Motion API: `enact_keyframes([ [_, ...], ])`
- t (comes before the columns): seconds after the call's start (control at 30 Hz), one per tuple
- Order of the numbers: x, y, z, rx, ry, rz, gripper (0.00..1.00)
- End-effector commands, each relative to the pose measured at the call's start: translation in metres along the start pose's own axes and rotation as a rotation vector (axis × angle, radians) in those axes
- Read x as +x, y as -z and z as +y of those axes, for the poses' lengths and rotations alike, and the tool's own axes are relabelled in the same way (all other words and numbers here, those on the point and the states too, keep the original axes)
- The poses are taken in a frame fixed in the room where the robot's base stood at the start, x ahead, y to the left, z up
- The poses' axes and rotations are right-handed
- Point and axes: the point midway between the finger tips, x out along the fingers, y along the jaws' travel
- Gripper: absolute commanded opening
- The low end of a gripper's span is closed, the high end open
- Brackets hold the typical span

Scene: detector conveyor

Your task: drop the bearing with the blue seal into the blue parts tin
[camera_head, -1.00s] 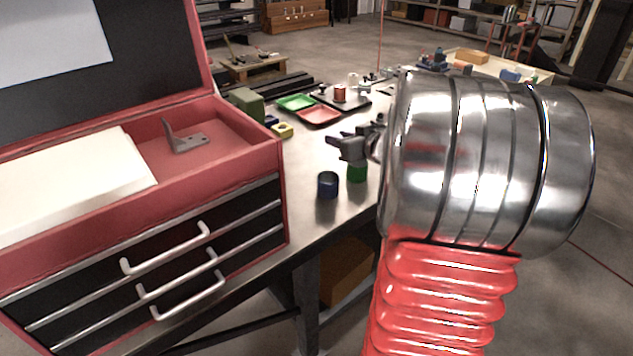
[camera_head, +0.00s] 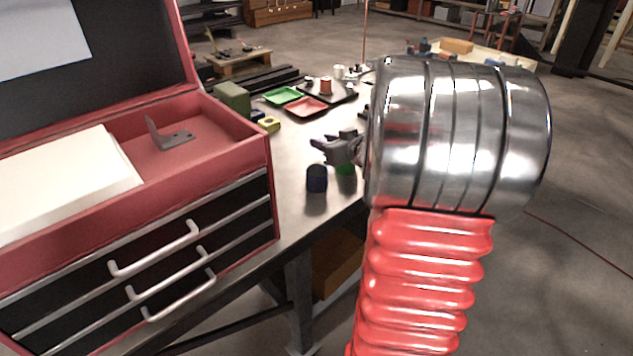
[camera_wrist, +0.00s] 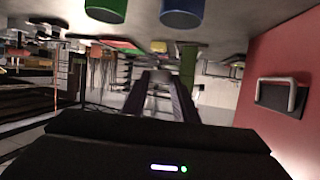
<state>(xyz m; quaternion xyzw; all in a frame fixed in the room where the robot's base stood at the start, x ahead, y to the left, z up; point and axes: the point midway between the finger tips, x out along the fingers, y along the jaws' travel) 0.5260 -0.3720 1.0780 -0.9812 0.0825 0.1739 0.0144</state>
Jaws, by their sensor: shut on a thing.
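The blue parts tin (camera_head: 317,178) stands upright on the steel bench, near its front edge. It also shows at the top of the upside-down wrist view (camera_wrist: 182,14). My gripper (camera_head: 326,149) is just above and behind the blue tin, near a green tin (camera_head: 345,169), which also shows in the wrist view (camera_wrist: 106,9). In the wrist view my fingers (camera_wrist: 158,80) are shut on a small greyish thing, likely the bearing. Its seal colour cannot be made out, and my fingers and the dim light hide most of it.
An open red toolbox (camera_head: 262,150) stands at the left, close to the tins. Behind are a green tray (camera_head: 284,95), a red tray (camera_head: 306,107), a yellow block (camera_head: 268,124) and a green box (camera_head: 232,97). The bench between trays and tins is mostly clear.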

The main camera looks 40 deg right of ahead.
Motion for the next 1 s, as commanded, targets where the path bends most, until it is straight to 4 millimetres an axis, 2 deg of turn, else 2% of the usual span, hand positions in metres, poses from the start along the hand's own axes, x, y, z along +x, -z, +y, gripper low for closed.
enact_keyframes([
  [0.23, 0.007, -0.019, -0.001, 0.002, 0.001, 0.0, 0.03],
  [0.6, 0.009, -0.023, -0.001, -0.001, 0.001, 0.001, 0.03],
  [0.63, 0.009, -0.023, -0.001, -0.001, 0.001, 0.001, 0.27],
  [0.93, 0.009, -0.023, -0.001, 0.0, 0.001, 0.001, 0.48],
  [1.0, 0.009, -0.023, -0.001, 0.0, 0.001, 0.001, 0.48],
])
